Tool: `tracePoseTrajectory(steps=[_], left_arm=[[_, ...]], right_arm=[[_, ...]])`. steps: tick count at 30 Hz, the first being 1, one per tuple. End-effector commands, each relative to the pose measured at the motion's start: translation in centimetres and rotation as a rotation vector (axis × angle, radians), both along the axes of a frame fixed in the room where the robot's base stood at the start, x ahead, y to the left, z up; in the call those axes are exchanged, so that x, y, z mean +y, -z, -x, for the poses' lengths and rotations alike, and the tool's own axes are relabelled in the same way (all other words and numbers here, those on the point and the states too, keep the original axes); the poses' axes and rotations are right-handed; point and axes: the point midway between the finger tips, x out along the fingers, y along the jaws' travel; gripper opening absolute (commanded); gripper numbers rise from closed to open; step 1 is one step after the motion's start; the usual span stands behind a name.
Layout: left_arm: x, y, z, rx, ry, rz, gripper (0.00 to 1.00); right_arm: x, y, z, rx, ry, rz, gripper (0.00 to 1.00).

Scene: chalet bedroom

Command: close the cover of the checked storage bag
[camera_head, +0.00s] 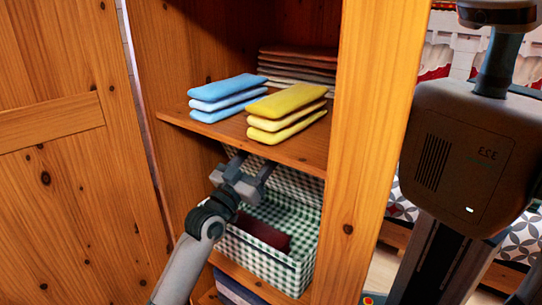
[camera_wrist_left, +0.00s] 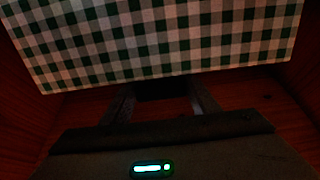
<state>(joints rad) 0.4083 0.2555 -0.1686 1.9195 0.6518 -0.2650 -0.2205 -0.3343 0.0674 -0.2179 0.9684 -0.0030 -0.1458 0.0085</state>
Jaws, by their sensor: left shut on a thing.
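The storage bag (camera_head: 268,262), in green and white check, stands open on a lower shelf of the wooden cabinet. Its checked cover (camera_head: 300,187) is raised at the back, and it fills the top of the left wrist view (camera_wrist_left: 160,40). A dark red item (camera_head: 263,232) lies inside the bag. My left gripper (camera_head: 254,164) is above the bag at the raised cover. In the left wrist view its fingers (camera_wrist_left: 162,95) are either side of a dark piece at the cover's edge, shut on it. The exact contact is too dark to tell. My right gripper is out of view.
The shelf (camera_head: 225,133) just above my left gripper holds blue folded cloths (camera_head: 225,93), yellow folded cloths (camera_head: 288,112) and a brown stack (camera_head: 297,65). The cabinet's right post (camera_head: 372,130) and the left door (camera_head: 70,170) flank the opening. A blue item (camera_head: 235,288) is below.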

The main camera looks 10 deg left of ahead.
Motion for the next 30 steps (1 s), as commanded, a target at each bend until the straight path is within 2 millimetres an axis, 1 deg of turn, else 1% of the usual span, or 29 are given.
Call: tracePoseTrajectory(steps=[1, 3, 6, 8, 12, 20, 25, 30], left_arm=[[0.2, 1.0, 0.4, -0.021, -0.001, 0.006, 0.14], [0.4, 1.3, 1.0, -0.048, -0.001, 0.018, 0.14], [0.8, 1.5, 1.7, -0.075, -0.001, 0.029, 0.14], [1.0, 1.7, 2.2, -0.083, -0.001, 0.032, 0.14], [1.3, 2.3, 3.2, -0.085, 0.0, 0.034, 0.14], [1.9, 3.6, 4.6, -0.084, 0.0, 0.033, 0.14], [2.2, 4.5, 5.3, -0.09, 0.0, 0.037, 0.14], [2.5, 5.3, 6.0, -0.11, 0.0, 0.044, 0.14]], right_arm=[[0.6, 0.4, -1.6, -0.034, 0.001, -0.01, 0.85], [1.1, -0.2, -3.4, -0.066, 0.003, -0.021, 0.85], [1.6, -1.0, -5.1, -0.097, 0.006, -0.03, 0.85], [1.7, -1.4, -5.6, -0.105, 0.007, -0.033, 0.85], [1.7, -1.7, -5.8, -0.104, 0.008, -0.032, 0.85], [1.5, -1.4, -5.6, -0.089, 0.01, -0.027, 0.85], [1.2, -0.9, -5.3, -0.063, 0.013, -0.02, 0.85], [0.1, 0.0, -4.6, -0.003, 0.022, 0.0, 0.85]])
